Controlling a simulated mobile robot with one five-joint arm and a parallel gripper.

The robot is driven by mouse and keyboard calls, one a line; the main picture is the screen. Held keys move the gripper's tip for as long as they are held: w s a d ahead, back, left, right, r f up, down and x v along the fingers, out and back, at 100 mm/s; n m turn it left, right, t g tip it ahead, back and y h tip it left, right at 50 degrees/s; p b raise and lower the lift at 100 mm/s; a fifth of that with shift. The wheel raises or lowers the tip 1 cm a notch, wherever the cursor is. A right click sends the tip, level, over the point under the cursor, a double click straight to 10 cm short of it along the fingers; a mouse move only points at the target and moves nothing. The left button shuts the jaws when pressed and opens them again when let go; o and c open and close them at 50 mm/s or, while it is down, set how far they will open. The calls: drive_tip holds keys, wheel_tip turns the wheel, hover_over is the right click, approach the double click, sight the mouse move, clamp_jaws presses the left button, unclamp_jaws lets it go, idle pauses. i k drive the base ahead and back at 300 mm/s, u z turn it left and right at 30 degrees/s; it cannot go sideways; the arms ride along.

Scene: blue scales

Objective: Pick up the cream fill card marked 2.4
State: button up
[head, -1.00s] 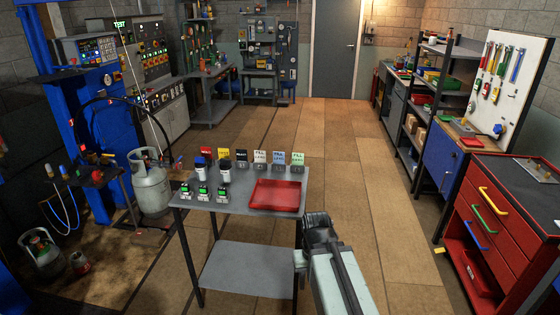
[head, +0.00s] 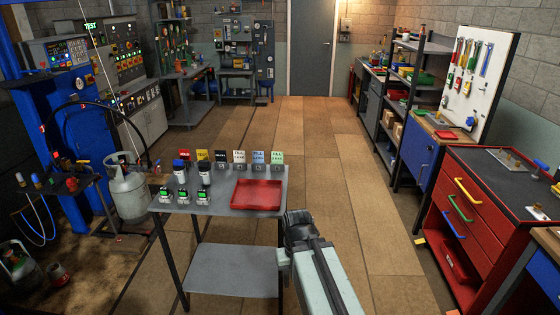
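The cream fill card (head: 239,157) stands upright in a row of cards along the back edge of a small grey table (head: 225,202). It is between a black card (head: 221,156) and a blue card (head: 259,157). Its marking is too small to read. My gripper (head: 299,220) is at the table's right front side, to the right of the red tray and well apart from the card. It is seen from behind and above, so its fingers are hidden and I cannot tell whether it is open.
A red tray (head: 257,207) lies on the table's right half. Two bottles (head: 205,173) and several small green-lit devices (head: 185,195) stand on the left. A green card (head: 277,157) ends the row. A red drawer cabinet (head: 478,205) is at right. The floor behind the table is clear.

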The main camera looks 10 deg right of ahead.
sight(239, 156)
drive_tip(key=z, duration=0.05)
drive_tip(key=k, duration=1.2)
drive_tip(key=u, duration=0.9)
drive_tip(key=i, duration=1.25)
drive_tip(key=u, duration=1)
drive_tip(key=i, duration=1.8)
drive_tip(key=z, duration=0.9)
drive_tip(key=i, duration=1.3)
drive_tip(key=z, duration=1.15)
drive_tip(key=k, duration=0.8)
